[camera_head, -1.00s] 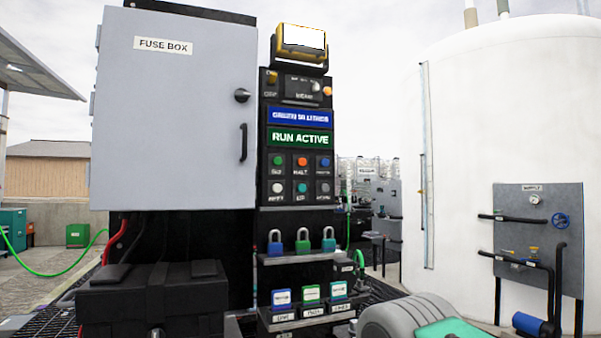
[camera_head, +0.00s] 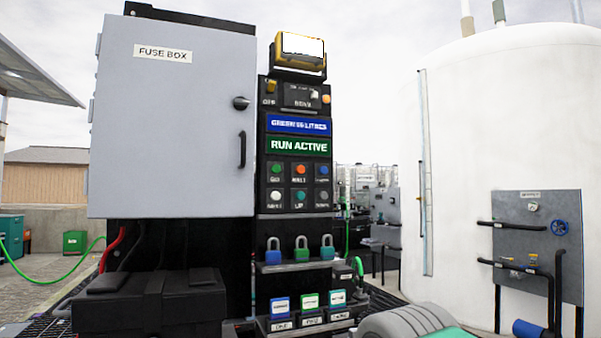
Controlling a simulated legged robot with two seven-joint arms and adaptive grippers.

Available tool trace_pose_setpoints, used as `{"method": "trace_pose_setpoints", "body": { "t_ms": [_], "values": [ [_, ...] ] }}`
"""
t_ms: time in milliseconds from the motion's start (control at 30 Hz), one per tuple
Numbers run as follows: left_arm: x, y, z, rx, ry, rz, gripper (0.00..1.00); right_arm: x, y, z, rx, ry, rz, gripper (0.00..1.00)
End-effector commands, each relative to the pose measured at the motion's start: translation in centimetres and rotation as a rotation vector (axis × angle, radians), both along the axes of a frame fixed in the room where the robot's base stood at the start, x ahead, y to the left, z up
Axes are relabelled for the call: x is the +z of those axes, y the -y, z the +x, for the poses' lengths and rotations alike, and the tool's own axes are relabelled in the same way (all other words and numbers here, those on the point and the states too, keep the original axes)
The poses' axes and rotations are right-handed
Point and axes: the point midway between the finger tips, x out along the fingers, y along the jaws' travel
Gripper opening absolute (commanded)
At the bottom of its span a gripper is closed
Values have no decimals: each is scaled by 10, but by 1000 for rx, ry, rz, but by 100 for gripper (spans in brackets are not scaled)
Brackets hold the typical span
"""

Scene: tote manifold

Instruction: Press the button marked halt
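The halt button (camera_head: 299,169) is a small orange-red round button in the upper row of a black control panel (camera_head: 284,187). Its label below is blurred but reads like HALT. A green button (camera_head: 276,168) sits to its left and a blue one (camera_head: 322,169) to its right. The lower row has a white (camera_head: 276,196), a teal (camera_head: 299,196) and a grey button (camera_head: 323,197). A green sign (camera_head: 298,146) above reads RUN ACTIVE. Neither gripper is in view, and nothing covers the buttons.
A grey fuse box (camera_head: 175,120) stands left of the panel, its handle (camera_head: 242,149) near the buttons. Below the panel are a shelf with padlocks (camera_head: 301,250) and tagged blocks (camera_head: 309,302). A black case (camera_head: 150,305) sits lower left. A white tank (camera_head: 470,150) stands right.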

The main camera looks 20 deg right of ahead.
Motion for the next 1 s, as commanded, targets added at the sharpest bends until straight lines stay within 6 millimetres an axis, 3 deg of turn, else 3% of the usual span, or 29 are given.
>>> {"method": "trace_pose_setpoints", "body": {
  "t_ms": [67, 1000],
  "values": [
    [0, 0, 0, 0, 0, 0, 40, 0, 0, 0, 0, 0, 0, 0],
    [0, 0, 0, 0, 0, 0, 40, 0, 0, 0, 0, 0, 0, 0]
  ]
}}
